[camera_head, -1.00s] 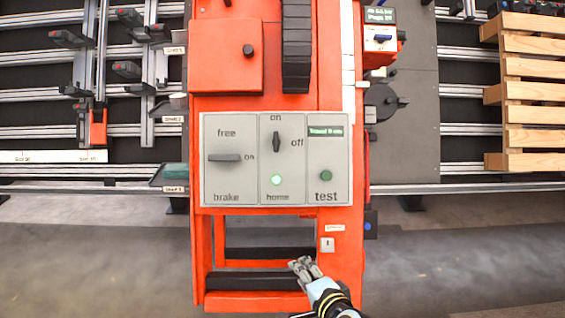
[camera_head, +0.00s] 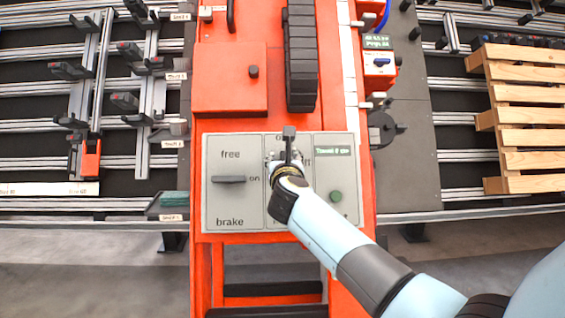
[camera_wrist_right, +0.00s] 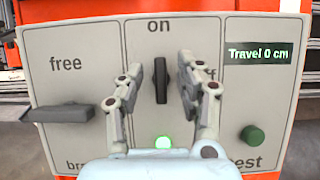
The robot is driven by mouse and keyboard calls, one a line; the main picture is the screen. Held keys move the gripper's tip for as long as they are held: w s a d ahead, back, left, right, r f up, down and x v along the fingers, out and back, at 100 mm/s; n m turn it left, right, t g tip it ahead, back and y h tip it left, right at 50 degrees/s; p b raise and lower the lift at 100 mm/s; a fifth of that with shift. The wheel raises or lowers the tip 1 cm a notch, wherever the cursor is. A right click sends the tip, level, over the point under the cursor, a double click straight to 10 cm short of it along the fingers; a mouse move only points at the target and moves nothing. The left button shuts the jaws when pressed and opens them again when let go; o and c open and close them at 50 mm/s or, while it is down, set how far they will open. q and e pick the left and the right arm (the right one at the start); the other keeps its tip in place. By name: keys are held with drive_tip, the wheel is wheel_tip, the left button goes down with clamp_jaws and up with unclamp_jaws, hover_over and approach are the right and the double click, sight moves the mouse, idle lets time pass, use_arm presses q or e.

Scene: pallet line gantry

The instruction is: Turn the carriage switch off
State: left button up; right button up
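The carriage switch (camera_wrist_right: 161,80) is a black upright knob on the middle section of the grey control panel (camera_head: 235,208). In the right wrist view it stands vertical, pointing up towards the "on" label. The "off" label to its right is partly hidden by a finger. My right gripper (camera_wrist_right: 158,66) is open, with one finger on each side of the knob and a gap on both sides. In the head view my right gripper (camera_head: 286,157) is over the middle section and largely covers the switch. My left gripper is not in view.
The brake lever (camera_wrist_right: 60,112) is left of the switch, and the green test button (camera_wrist_right: 252,136) is to the right. A green light (camera_wrist_right: 163,142) glows below the switch. The display (camera_wrist_right: 258,52) reads "Travel 0 cm". A wooden pallet (camera_head: 535,110) lies at right.

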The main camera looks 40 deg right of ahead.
drive_tip(key=shift+x, duration=0.9)
clamp_jaws()
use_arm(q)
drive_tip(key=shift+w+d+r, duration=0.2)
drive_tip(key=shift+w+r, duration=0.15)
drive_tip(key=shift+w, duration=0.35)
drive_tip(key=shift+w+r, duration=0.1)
